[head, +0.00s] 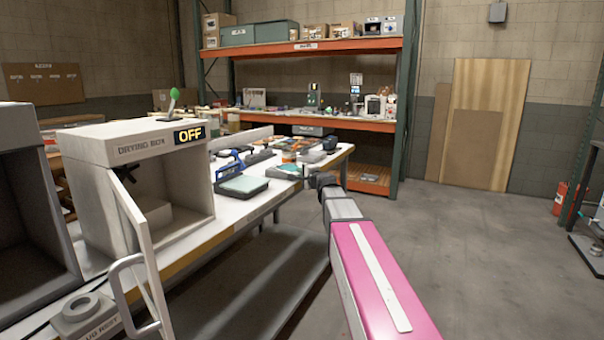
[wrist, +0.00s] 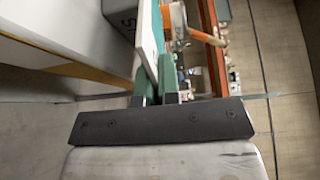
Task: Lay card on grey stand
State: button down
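My gripper (wrist: 155,88) shows in the wrist view with its two green fingers close together around a thin, flat piece. This piece, which looks like the card (wrist: 148,42), is seen nearly edge-on, with a white face and a teal edge, and extends away from the fingers. In the head view my gripper (head: 322,180) is small and dark at the right end of the worktable; the card cannot be made out there. A grey block (wrist: 122,14) with partly cut-off lettering stands on the table beyond the fingers in the wrist view. I cannot tell whether it is the grey stand.
The white worktable (head: 187,251) holds a drying box (head: 97,150) marked OFF, its door open, and a grey cup rest (head: 82,308). A black tray with a pale pad (head: 245,185) and several small items lie near my gripper. A shelf rack (head: 330,47) stands behind.

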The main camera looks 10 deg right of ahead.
jog(key=c, duration=1.3)
grip_release()
jog(key=shift+c, duration=0.2)
jog(key=v, duration=1.2)
jog(key=s+a+f+n+g, duration=0.3)
jog(key=s+f+n+g, duration=0.1)
jog(key=f, duration=0.6)
jog(key=s+a+f+n+g, duration=0.4)
jog(key=s+f, duration=0.1)
jog(key=f, duration=0.5)
jog(key=s+d+f+n+g+h, duration=0.2)
jog(key=s+f+g+h, duration=0.1)
jog(key=s+f, duration=0.5)
jog(key=s+d+f+n+g+h, duration=0.2)
jog(key=s+f+n+g+h, duration=0.1)
jog(key=s+f, duration=0.5)
jog(key=shift+f+g+h, duration=0.2)
jog(key=shift+g+h, duration=0.3)
jog(key=shift+g, duration=0.8)
jog(key=shift+d, duration=0.1)
